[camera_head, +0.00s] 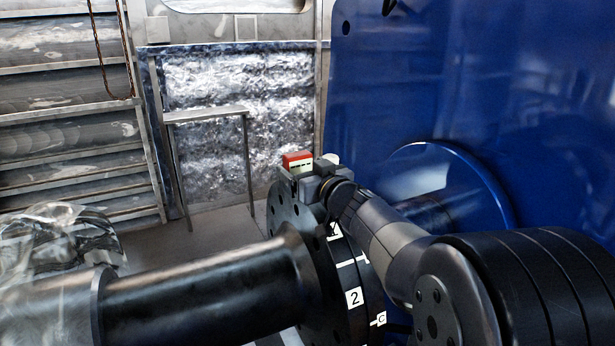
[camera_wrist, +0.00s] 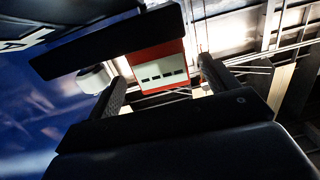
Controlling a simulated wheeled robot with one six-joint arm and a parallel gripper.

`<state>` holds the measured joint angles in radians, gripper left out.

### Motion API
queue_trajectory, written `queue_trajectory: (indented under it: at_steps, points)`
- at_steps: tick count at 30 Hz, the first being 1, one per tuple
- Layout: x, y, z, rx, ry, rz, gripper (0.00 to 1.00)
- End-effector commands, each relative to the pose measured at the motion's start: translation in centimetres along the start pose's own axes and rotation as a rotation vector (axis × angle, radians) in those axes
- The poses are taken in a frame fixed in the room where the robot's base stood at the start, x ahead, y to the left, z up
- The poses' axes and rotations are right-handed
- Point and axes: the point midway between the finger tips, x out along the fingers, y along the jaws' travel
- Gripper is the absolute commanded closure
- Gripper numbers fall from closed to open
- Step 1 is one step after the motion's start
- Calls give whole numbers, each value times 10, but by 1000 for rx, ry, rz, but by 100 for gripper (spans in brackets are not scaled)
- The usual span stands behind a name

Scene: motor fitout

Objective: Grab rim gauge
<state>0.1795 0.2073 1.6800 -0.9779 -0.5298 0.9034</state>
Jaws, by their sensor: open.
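The rim gauge, a small red block with a pale face and a row of dark marks (camera_head: 298,161), sits at the top edge of the black flange (camera_head: 287,208) in the head view. My gripper (camera_head: 316,180) is right beside it at the flange's top. In the wrist view the gauge (camera_wrist: 162,68) shows between the two fingers of my gripper (camera_wrist: 160,82), which are apart on either side of it. I cannot tell whether either finger touches it. A dark bar crosses above the gauge in the wrist view. The gauge's underside is hidden.
A black shaft (camera_head: 205,287) runs left from the flange. A numbered black disc (camera_head: 352,272) stands behind it. A large blue housing (camera_head: 480,90) fills the right. A white round part (camera_wrist: 93,78) is close to the left finger. A metal stand (camera_head: 205,114) is behind.

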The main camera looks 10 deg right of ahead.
Motion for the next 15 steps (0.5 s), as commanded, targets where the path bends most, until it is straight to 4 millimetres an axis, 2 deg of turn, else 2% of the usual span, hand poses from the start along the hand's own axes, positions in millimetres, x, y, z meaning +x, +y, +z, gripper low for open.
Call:
queue_trajectory:
  at_steps: [9,15]
  points:
    - [39,-2,-1,2,-1,0,18]
    - [52,-2,-1,0,1,0,18]
